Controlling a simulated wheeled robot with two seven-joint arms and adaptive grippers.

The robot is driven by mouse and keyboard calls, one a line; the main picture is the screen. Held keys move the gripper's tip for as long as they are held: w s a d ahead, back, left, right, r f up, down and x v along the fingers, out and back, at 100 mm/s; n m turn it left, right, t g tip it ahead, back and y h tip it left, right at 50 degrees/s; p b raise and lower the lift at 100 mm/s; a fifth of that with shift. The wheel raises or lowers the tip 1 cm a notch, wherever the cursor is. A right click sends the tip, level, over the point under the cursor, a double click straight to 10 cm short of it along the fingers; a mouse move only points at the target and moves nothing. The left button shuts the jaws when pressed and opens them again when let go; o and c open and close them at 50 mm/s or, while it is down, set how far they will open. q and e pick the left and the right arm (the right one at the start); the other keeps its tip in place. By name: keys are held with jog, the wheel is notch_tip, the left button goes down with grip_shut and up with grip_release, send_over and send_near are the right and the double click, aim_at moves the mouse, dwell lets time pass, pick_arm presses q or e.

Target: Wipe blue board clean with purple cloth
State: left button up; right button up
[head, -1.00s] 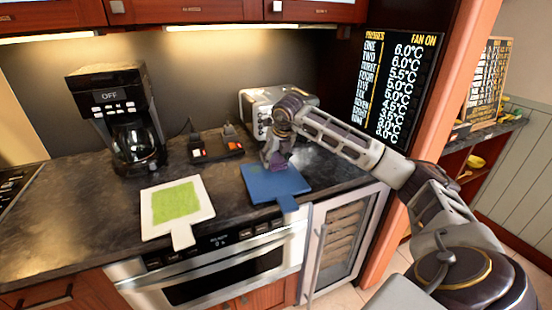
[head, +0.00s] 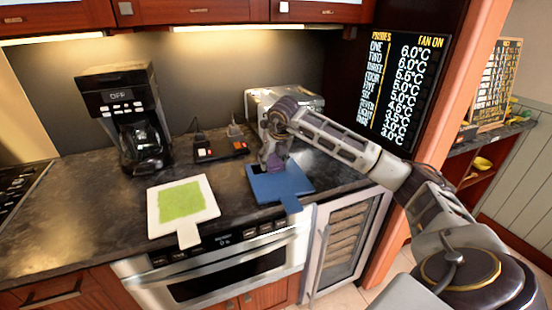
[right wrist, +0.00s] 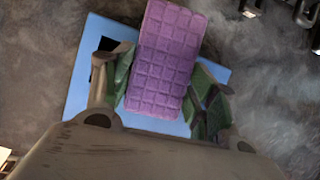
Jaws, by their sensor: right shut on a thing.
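The blue board (head: 285,186) lies flat on the dark counter, its handle toward the front edge. My right gripper (head: 273,166) is over the board's back left part, pointing down. It is shut on the purple cloth (right wrist: 165,60), a thick block with a grid-like surface. In the right wrist view the cloth sits between the two fingers with the blue board (right wrist: 215,75) beneath. The cloth appears to touch the board, but the contact is hidden. A small dark patch shows beside the left finger; I cannot tell what it is. My left gripper is not in view.
A white board (head: 206,215) with a green patch lies left of the blue board. A coffee maker (head: 125,115), a small device with red switches (head: 215,148) and a toaster (head: 262,98) stand behind. An oven (head: 215,275) is below the counter edge.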

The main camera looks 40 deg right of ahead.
aim_at(276, 168)
jog(key=shift+a, duration=0.15)
dwell(0.3)
jog(key=shift+s+a+f+b, duration=0.15)
jog(key=shift+s+b, duration=0.1)
jog(key=shift+s, duration=0.3)
jog(key=shift+s+a+r+b, duration=0.1)
jog(key=shift+s+a+b, duration=0.1)
jog(key=shift+s, duration=0.3)
jog(key=shift+s+a+b, duration=0.25)
jog(key=shift+s+b, duration=0.2)
jog(key=shift+s, duration=0.6)
jog(key=shift+s, duration=0.1)
jog(key=shift+s+a+b, duration=0.35)
jog(key=shift+s+b, duration=0.2)
jog(key=shift+s, duration=0.3)
jog(key=shift+s, duration=0.15)
jog(key=shift+s+a+b, duration=0.2)
jog(key=shift+s+b, duration=0.1)
jog(key=shift+s, duration=0.2)
jog(key=shift+s+a+b, duration=0.15)
jog(key=shift+s+b, duration=0.15)
jog(key=shift+s, duration=0.15)
